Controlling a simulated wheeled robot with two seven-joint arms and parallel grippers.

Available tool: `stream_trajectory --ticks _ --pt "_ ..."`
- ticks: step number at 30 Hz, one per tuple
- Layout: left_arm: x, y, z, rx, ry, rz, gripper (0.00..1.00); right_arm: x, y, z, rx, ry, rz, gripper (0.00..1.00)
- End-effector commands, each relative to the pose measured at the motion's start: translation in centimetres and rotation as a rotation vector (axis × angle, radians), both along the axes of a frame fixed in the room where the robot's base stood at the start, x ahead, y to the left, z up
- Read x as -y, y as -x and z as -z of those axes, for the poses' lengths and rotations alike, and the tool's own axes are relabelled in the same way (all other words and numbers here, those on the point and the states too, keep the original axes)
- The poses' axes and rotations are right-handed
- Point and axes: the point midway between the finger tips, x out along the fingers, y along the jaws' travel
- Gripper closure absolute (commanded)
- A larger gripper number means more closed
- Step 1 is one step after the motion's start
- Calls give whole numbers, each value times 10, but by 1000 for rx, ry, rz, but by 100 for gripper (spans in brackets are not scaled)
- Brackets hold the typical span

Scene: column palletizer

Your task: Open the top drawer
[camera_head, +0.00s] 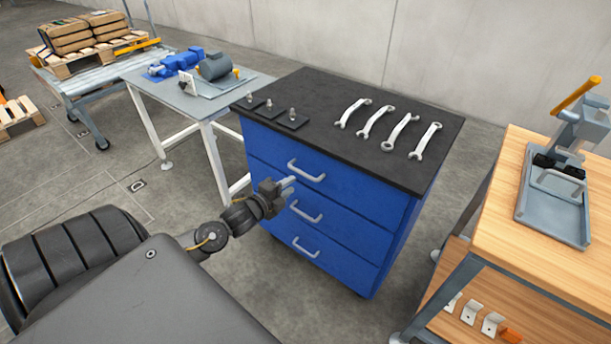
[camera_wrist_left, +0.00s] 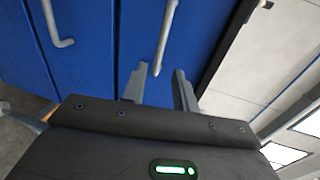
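The blue cabinet (camera_head: 345,222) has three drawers, each with a light grey bar handle, and all look closed. The top drawer (camera_head: 262,146) has its handle (camera_head: 306,171) on the upper front. My left gripper (camera_head: 289,186) is just in front of the cabinet, slightly left of and below the top handle. In the left wrist view its two fingers (camera_wrist_left: 158,88) are apart and point at the blue front. A handle (camera_wrist_left: 165,38) lies just ahead of the fingertips with nothing gripped. Another handle (camera_wrist_left: 57,24) shows to the left. My right gripper is not in view.
The black cabinet top (camera_head: 330,88) holds several wrenches (camera_head: 375,121) and small dark blocks with pegs (camera_head: 292,118). A grey table (camera_head: 178,98) stands to the left. A wooden bench (camera_head: 520,215) stands to the right. Floor is clear in front of the cabinet.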

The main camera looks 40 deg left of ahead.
Motion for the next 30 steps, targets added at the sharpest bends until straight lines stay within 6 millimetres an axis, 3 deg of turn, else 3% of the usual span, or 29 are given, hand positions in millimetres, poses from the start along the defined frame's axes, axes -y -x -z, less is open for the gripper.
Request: stream_trajectory --ticks 9,15,27,30 --pt "-1 -59 11 2 1 -1 71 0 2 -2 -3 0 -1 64" --pt "-2 -82 17 -1 1 -1 71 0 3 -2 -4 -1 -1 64" --pt "-2 -89 19 -1 1 0 71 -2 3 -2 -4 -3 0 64" --pt "-2 -89 19 -1 1 0 83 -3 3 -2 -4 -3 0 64"
